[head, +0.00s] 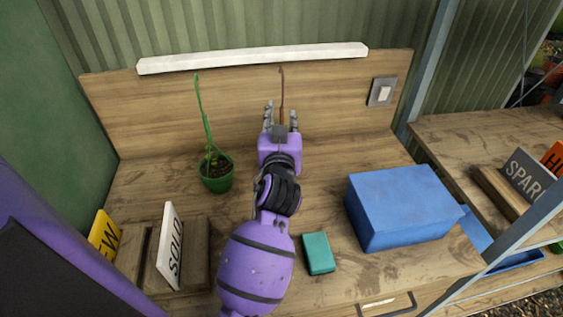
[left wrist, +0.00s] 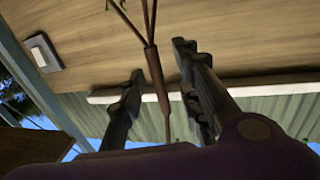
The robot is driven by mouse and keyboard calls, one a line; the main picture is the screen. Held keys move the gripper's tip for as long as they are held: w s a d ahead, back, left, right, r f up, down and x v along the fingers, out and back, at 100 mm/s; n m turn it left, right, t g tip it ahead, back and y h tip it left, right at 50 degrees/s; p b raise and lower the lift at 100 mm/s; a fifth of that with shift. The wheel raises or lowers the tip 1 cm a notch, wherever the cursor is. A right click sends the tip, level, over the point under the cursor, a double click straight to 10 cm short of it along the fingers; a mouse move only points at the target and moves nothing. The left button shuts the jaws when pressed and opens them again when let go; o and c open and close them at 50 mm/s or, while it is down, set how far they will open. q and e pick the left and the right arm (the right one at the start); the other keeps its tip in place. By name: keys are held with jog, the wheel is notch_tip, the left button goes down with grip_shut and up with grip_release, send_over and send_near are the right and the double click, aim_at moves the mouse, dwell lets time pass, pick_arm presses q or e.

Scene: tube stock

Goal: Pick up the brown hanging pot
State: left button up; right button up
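The brown hanging pot's thin brown hanger (head: 281,88) stands upright against the back panel in the head view. The pot body is hidden behind my left gripper there. My left gripper (head: 281,108) points toward the back panel with its two fingers apart. In the left wrist view, the brown hanger (left wrist: 157,80) runs between the open fingers, with gaps showing on both sides. It splits into several thin strands near the top of that view. My right gripper is not in view.
A green pot (head: 216,182) with a tall stem stands left of my gripper. A blue box (head: 402,206) and a teal block (head: 318,254) are on the right. A white bar (head: 253,58) tops the back panel.

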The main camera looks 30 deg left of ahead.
pick_arm(q)
jog(key=shift+s+d+r, duration=0.15)
jog(key=shift+s, duration=0.1)
jog(key=shift+c, duration=1.2)
grip_shut()
